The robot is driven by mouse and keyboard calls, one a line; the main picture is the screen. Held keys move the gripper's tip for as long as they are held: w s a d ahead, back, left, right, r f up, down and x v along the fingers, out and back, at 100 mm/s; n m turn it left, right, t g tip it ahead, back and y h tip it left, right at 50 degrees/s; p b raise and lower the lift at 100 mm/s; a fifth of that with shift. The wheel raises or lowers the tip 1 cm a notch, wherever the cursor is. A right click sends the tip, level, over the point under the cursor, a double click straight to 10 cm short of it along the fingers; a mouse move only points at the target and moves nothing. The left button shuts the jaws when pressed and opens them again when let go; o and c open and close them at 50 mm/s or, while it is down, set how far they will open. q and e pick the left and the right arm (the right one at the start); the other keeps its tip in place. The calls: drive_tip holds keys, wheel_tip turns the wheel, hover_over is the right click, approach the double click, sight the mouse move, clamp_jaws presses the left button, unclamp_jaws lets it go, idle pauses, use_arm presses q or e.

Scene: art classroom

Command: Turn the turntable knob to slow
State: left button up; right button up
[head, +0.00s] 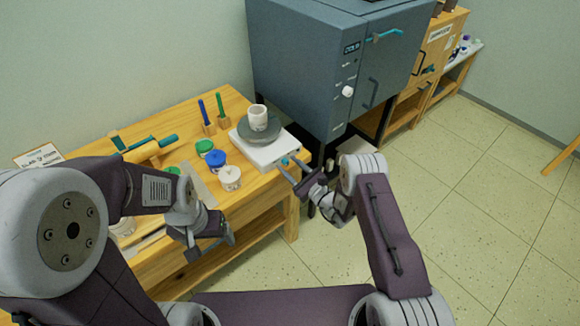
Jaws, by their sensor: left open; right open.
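The turntable (250,131) is a grey disc on a white base (266,155) at the right end of the wooden table. A white cup (258,118) stands on the disc. A small blue knob (285,161) shows on the front right of the base, partly hidden by my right gripper. My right gripper (288,169) is open, with its fingers close to the knob; I cannot tell whether they touch it. The knob's setting is too small to read. My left gripper (212,250) is open and empty in front of the table's front edge.
Jars with green (204,147), blue (217,158) and white (230,172) lids stand left of the turntable. A large grey kiln (330,70) stands close at the right.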

drive_tip(key=shift+w, duration=0.1)
drive_tip(key=shift+c, duration=0.3)
clamp_jaws()
drive_tip(key=m+b, duration=0.1)
drive_tip(key=m, duration=0.2)
drive_tip(key=shift+m, duration=1.9)
drive_tip(key=shift+b, duration=0.3)
